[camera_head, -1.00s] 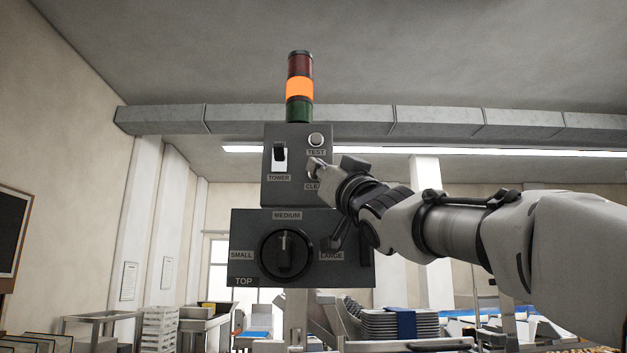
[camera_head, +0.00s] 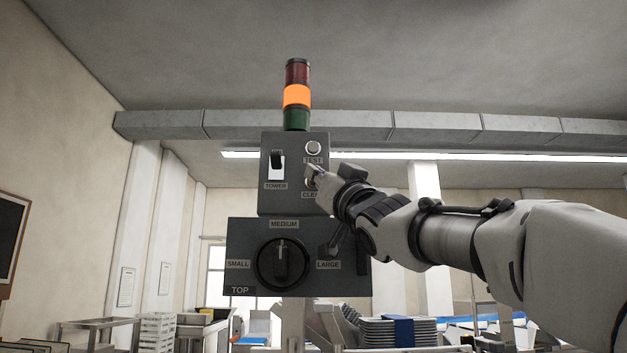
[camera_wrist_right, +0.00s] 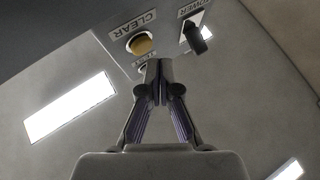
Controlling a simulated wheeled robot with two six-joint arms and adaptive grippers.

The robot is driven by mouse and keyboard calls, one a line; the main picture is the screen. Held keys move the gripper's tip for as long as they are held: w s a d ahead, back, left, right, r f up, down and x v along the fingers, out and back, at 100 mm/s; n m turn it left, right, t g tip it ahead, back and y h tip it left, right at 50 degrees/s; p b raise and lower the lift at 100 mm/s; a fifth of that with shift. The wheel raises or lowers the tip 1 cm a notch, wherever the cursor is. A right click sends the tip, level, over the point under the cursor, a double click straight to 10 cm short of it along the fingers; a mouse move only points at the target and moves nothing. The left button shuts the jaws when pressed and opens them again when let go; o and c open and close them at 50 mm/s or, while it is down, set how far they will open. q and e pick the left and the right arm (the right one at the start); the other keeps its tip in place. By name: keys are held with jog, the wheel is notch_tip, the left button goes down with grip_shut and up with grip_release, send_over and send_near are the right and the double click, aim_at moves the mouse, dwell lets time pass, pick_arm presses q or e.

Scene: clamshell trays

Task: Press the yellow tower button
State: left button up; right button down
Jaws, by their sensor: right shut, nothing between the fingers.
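The yellow button (camera_wrist_right: 141,44) above the CLEAR label shows whole in the right wrist view, which sees the panel upside down. In the head view my right gripper mostly covers it on the grey control box (camera_head: 268,200). My right gripper (camera_head: 314,172) is shut and empty, its tips in front of the box between the TEST and CLEAR labels. In the wrist view the fingertips (camera_wrist_right: 158,66) lie just below the yellow button in the picture; contact cannot be told. The light tower (camera_head: 297,95) on the box glows orange in its middle segment. My left gripper is out of view.
A white TEST button (camera_head: 313,147) and a black TOWER switch (camera_head: 277,162) share the box. Below it is a larger panel with a rotary knob (camera_head: 282,260). Stacked trays (camera_head: 398,331) and carts stand lower down. Open air surrounds the tower.

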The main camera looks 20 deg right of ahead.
jog(key=shift+w, duration=0.15)
dwell(0.3)
jog(key=shift+w+d+p, duration=0.1)
jog(key=shift+w+p, duration=0.2)
jog(key=shift+p, duration=0.05)
jog(key=shift+w+d+p, duration=0.15)
jog(key=shift+w+p, duration=0.25)
dwell(0.6)
dwell(0.4)
jog(key=shift+s+a+f+b, duration=0.1)
jog(key=shift+s+a+b, duration=0.15)
jog(key=shift+s+b, duration=0.4)
jog(key=shift+s, duration=0.1)
